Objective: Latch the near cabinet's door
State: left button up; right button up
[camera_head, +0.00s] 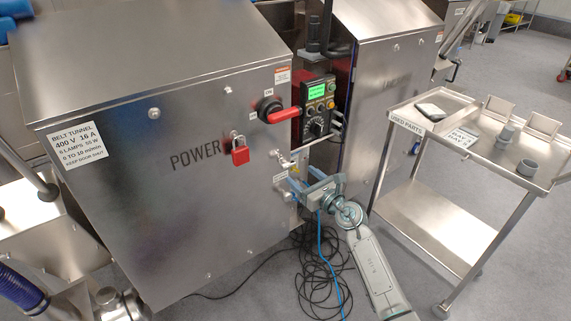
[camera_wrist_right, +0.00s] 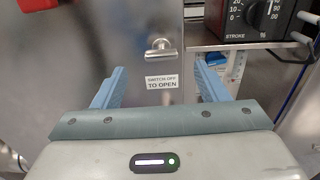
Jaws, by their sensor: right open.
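The near cabinet's steel door (camera_head: 130,190) bears the word POWER. A small metal latch handle (camera_head: 286,160) sits near its right edge, with more metal fittings just below. In the right wrist view the latch handle (camera_wrist_right: 160,48) lies roughly level, above a "SWITCH OFF TO OPEN" label (camera_wrist_right: 161,82). I cannot tell whether the door is fully flush with its frame. My right gripper (camera_head: 304,180) is open and empty in front of the door's right edge, just below the handle; its blue fingers (camera_wrist_right: 160,85) are apart, with the handle beyond them. My left gripper is not in view.
A red padlock (camera_head: 240,152) and a red switch handle (camera_head: 284,115) are on the cabinet. A control box (camera_head: 318,105) stands right of it. Black cables (camera_head: 322,270) lie on the floor. A steel trolley (camera_head: 445,215) with grey parts stands at the right.

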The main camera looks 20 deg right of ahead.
aim_at(290, 166)
jog(key=x, duration=0.3)
jog(key=b+x, duration=0.1)
jog(key=x, duration=0.2)
jog(key=shift+w+f, duration=0.2)
jog(key=shift+w, duration=0.05)
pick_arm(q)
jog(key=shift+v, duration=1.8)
pick_arm(e)
jog(key=shift+x, duration=0.8)
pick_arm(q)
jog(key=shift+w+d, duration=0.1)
pick_arm(e)
jog(key=shift+c, duration=0.2)
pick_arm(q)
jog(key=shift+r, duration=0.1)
pick_arm(e)
jog(key=c, duration=0.9)
